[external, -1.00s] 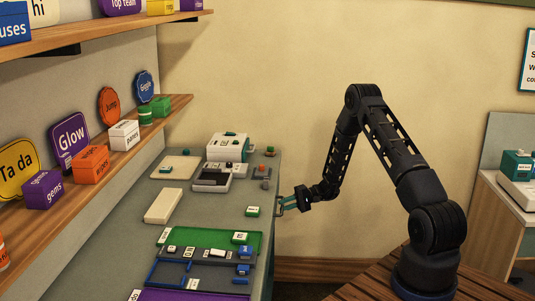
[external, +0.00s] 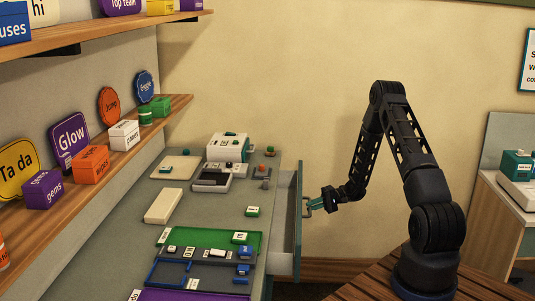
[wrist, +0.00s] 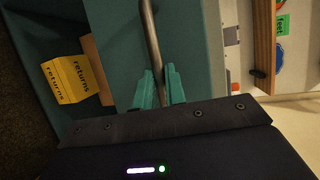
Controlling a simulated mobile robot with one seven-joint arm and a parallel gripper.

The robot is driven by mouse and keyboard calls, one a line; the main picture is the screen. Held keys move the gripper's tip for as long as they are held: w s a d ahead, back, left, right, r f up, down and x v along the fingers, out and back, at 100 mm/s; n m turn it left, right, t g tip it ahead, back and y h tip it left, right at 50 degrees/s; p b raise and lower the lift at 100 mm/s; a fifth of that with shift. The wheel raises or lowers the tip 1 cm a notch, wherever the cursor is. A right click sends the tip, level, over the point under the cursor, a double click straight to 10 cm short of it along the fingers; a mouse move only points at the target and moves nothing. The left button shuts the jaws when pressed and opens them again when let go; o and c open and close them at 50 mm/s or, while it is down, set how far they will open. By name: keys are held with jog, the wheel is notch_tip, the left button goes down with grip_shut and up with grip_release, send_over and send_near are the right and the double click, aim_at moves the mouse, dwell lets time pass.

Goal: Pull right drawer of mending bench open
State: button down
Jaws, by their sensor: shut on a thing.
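The mending bench (external: 215,207) runs along the left wall with a grey-green top. Its right drawer (external: 298,185) stands pulled out from the bench's right side, with its teal front and part of its pale side showing. In the wrist view the drawer's teal front (wrist: 190,35) carries a metal bar handle (wrist: 150,35). My gripper (external: 309,206) is at the drawer front in the external view. In the wrist view its teal fingers (wrist: 158,88) are shut around the handle. The inside of the drawer is mostly hidden.
A yellow "returns" box (wrist: 72,80) shows beside the drawer front in the wrist view. The bench top holds a white machine (external: 228,147), a green tray (external: 215,241) and several small items. Open floor and bare wall lie between the drawer and my base.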

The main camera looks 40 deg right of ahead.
jog(key=s+d, duration=1.4)
jog(key=shift+s+d, duration=0.35)
jog(key=shift+s, duration=0.05)
jog(key=c, duration=1.5)
grip_release()
jog(key=shift+o, duration=0.2)
jog(key=shift+d, duration=0.15)
jog(key=v, duration=1)
jog(key=shift+d, duration=0.25)
jog(key=shift+s+r, duration=0.1)
